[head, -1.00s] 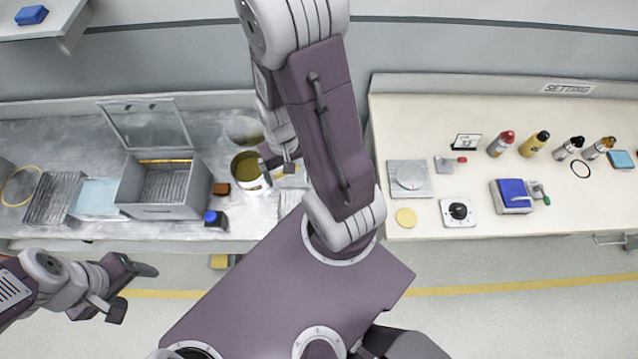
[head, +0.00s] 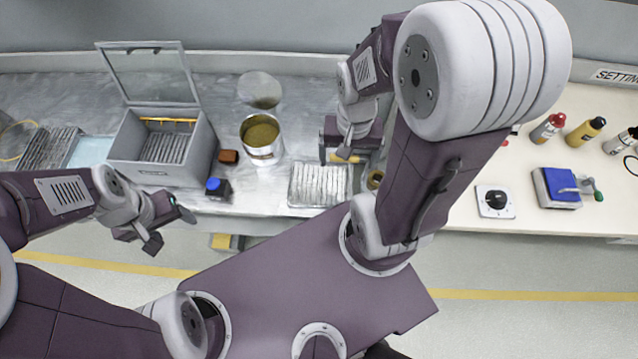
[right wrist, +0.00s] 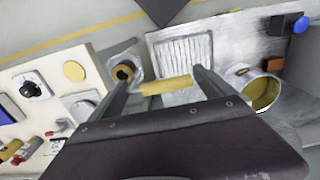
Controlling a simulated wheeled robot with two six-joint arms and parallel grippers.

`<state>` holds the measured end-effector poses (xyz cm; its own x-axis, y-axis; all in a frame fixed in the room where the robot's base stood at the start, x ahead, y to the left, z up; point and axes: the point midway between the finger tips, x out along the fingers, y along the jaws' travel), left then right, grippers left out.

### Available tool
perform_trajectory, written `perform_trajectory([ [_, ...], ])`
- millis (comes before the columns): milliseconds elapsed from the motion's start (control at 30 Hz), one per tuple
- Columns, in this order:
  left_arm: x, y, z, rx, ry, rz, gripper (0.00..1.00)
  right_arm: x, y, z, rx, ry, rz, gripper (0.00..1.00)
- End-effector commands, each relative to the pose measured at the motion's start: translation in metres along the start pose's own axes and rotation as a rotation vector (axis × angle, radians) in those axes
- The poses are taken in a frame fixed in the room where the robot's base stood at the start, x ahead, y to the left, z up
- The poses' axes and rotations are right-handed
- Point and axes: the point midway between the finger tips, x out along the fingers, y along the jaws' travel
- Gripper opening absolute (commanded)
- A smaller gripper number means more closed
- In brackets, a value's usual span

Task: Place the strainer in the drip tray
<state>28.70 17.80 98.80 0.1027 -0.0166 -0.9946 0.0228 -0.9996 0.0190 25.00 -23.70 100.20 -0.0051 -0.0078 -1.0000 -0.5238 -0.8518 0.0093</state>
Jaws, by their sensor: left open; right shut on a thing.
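The drip tray appears to be the pale ribbed tray (head: 320,186) on the steel bench, also in the right wrist view (right wrist: 183,52). My right gripper (head: 346,153) is above the bench at the tray's back right edge. It is shut on a tan bar (right wrist: 165,86), which spans between its fingers and also shows in the head view (head: 346,159). I cannot tell whether this bar is part of the strainer; no strainer mesh is clearly visible. My left gripper (head: 172,226) is open and empty, in front of the bench at left.
A can (head: 262,152) with gold-brown contents stands left of the tray. A round hollow piece (head: 375,179) sits right of it.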

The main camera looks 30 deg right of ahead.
Motion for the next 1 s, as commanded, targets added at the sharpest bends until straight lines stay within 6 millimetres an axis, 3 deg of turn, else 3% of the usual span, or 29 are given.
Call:
perform_trajectory([
  [167,-0.001,0.0,0.0,0.0,0.0,0.0,0.66,0.011,-0.018,-0.008,-0.007,-0.003,0.001,0.2],
  [600,0.003,0.0,0.0,0.0,0.0,0.0,0.66,0.06,-0.093,-0.042,-0.003,-0.002,0.001,0.2],
  [900,0.003,0.0,0.0,0.0,0.0,0.0,0.66,0.069,-0.107,-0.048,0.0,0.0,0.0,0.2],
  [1000,0.005,0.0,0.001,0.0,0.0,0.0,0.66,0.085,-0.106,-0.047,0.0,-0.004,0.003,0.2],
])
